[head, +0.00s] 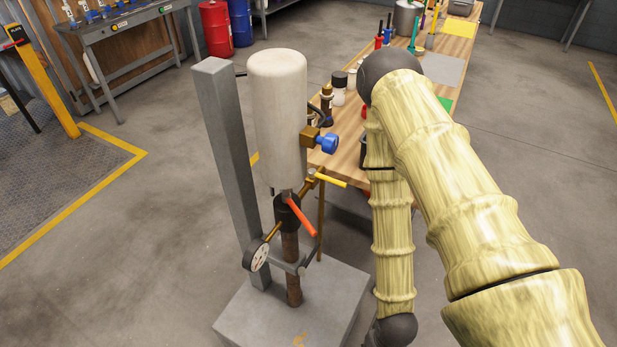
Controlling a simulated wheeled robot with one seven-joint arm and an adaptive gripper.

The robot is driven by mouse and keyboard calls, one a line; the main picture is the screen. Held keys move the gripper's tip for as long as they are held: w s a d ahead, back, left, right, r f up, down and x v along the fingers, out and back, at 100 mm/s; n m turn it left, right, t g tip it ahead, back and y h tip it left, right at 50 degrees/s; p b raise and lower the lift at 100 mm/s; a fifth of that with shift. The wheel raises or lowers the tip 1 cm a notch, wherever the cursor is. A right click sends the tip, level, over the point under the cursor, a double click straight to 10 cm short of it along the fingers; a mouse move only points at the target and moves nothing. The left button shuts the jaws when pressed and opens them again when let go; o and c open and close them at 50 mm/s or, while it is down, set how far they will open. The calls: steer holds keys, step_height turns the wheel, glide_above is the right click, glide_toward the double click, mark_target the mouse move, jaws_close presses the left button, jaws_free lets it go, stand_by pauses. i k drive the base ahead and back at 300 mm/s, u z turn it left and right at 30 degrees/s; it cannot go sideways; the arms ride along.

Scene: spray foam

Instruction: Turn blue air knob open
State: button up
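The blue air knob (327,143) sticks out to the right from a brass fitting (309,137) on the side of a pale upright tank (276,110). Whether its valve is open cannot be seen. Below it are a yellow lever (330,180), a red-orange lever (301,217) and a round white gauge (259,256). My arm, with pale yellow ribbed covers, stands to the right of the tank and bends down. My gripper is not in view. Nothing of mine touches the blue knob.
The tank is mounted by a grey post (228,150) on a grey base block (235,313). A wooden workbench (345,158) with bottles and tools stretches away behind the knob. Red (216,30) and blue drums stand at the back. Floor to the left is clear.

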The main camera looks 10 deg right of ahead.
mark_target(329, 144)
steer(key=k, duration=0.5)
steer(key=u, duration=0.6)
steer(key=k, duration=0.9)
steer(key=z, duration=0.75)
steer(key=i, duration=0.45)
steer(key=u, duration=0.05)
